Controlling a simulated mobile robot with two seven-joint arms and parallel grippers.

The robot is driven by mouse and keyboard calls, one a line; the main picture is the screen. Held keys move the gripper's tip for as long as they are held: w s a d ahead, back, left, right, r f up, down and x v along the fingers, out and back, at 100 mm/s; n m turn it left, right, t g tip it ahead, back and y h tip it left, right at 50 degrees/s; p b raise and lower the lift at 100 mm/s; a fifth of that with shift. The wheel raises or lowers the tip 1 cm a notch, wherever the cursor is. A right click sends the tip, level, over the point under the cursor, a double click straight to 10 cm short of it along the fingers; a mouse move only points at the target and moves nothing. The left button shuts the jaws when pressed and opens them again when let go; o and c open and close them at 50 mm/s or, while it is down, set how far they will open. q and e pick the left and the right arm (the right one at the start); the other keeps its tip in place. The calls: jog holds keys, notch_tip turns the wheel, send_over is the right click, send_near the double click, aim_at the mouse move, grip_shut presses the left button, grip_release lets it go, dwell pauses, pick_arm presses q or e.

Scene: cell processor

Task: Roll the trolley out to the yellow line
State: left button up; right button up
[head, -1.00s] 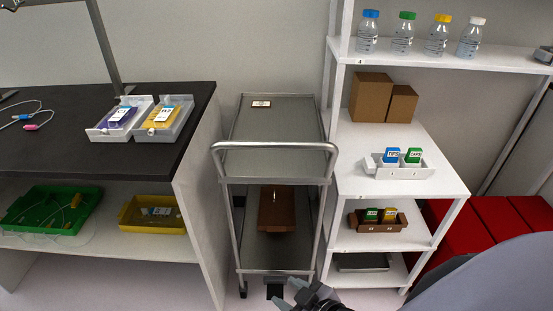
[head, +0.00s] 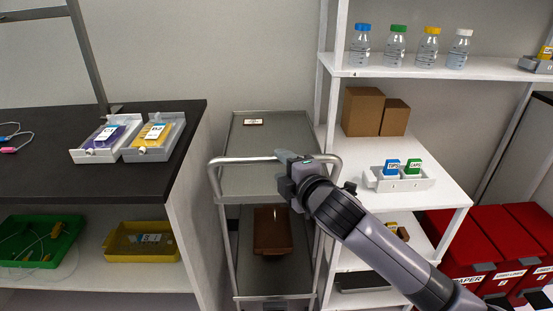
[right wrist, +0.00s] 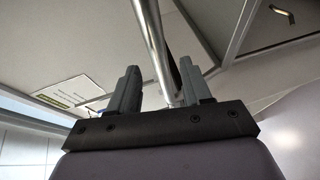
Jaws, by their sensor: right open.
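The trolley (head: 262,132) is a grey metal cart with two shelves, standing between the dark-topped bench and the white shelving. Its curved handle bar (head: 240,160) faces me. My right gripper (head: 287,157) is at the right half of this bar, with its fingers open. In the right wrist view the bar (right wrist: 152,40) runs between the two spread fingers of the gripper (right wrist: 160,72); I cannot tell whether either finger touches it. A brown box (head: 272,230) sits on the lower shelf. My left gripper and the yellow line are not in view.
The bench (head: 160,170) stands close on the trolley's left, holding trays with purple and yellow packs. The white shelving (head: 440,180) stands close on its right, with bottles, cardboard boxes and a small rack. Red bins (head: 465,240) are at the far right.

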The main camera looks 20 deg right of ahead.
aim_at(277, 162)
jog(key=shift+x, duration=3.35)
grip_shut()
